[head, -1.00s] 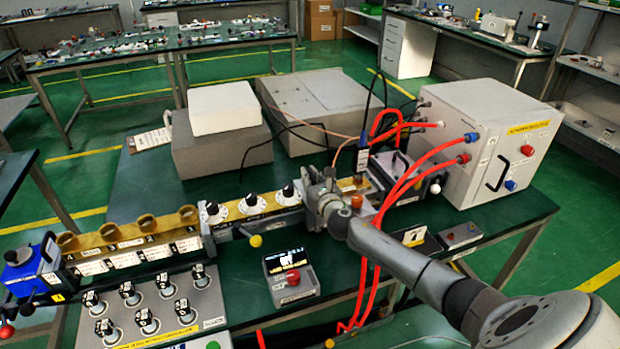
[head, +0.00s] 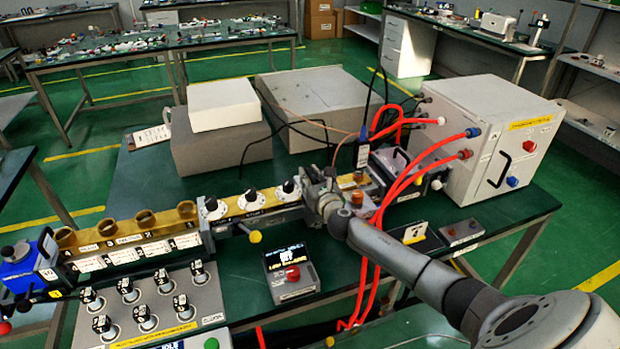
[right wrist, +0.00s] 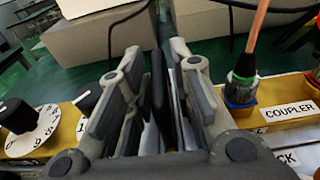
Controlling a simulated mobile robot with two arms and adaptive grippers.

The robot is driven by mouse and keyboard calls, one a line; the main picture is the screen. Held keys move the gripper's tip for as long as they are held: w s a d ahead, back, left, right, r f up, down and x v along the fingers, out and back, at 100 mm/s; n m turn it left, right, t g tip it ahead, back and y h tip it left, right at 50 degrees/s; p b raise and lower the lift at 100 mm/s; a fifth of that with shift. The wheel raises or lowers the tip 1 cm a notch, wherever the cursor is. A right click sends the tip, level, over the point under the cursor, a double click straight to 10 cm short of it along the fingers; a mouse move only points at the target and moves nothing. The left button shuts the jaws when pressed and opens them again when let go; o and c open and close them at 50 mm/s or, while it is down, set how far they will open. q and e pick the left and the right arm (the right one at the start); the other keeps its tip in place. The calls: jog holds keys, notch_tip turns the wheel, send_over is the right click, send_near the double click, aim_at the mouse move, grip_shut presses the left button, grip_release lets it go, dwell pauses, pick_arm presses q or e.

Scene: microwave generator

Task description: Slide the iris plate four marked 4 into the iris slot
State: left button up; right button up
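My right gripper (head: 325,190) is low over the yellow-topped waveguide row, right of the white dials. In the right wrist view its two fingers (right wrist: 158,85) stand apart on either side of a thin upright dark plate (right wrist: 158,95). A gap shows between the left finger and this plate. Pale thin edges show close to the right finger. No number is readable on the plate, so I cannot tell whether it is iris plate four. The iris slot is hidden under the fingers. My left gripper is not in view.
A coupler block (right wrist: 290,112) with a cable fitting (right wrist: 243,78) stands close right of the fingers. White dials (head: 250,200) stand left. Red hoses (head: 400,185) run to a white cabinet (head: 495,140). A small display box (head: 290,275) sits in front.

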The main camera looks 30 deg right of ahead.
jog(key=shift+o, duration=0.8)
jog(key=shift+s+f, duration=0.1)
jog(key=shift+f, duration=0.05)
jog(key=v, duration=1.1)
jog(key=shift+s, duration=0.4)
jog(key=shift+a, duration=0.15)
